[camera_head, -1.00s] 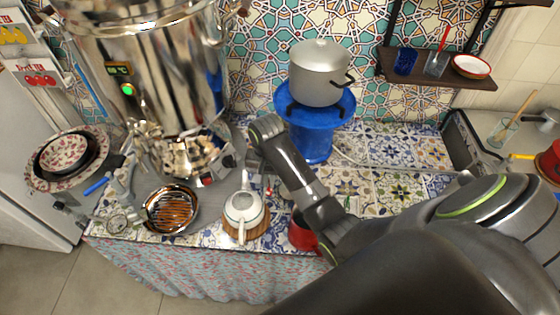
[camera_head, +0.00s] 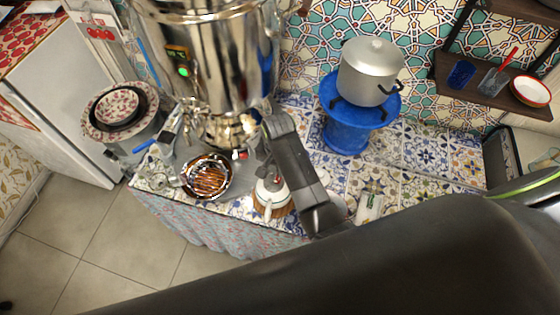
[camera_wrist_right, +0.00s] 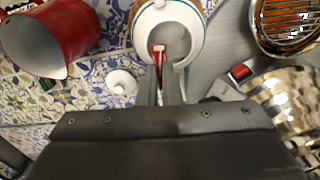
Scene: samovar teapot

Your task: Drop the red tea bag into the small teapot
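The small white teapot (camera_head: 270,195) stands on a round wooden trivet near the counter's front edge, partly hidden by my right arm. In the right wrist view the teapot (camera_wrist_right: 191,22) is lidless, with its round mouth facing me. My right gripper (camera_wrist_right: 165,88) is shut on the red tea bag (camera_wrist_right: 158,50), whose red and white end shows beyond the fingertips, over the mouth in the picture. Its height above the teapot I cannot tell. My left gripper is not in view.
A white lid (camera_wrist_right: 122,82) lies beside the teapot, near a red mug (camera_wrist_right: 48,38). A dark dish with orange-brown stripes (camera_head: 208,179) and the big steel samovar (camera_head: 205,60) stand left. A blue stove (camera_head: 347,130) carries a grey pot (camera_head: 371,72).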

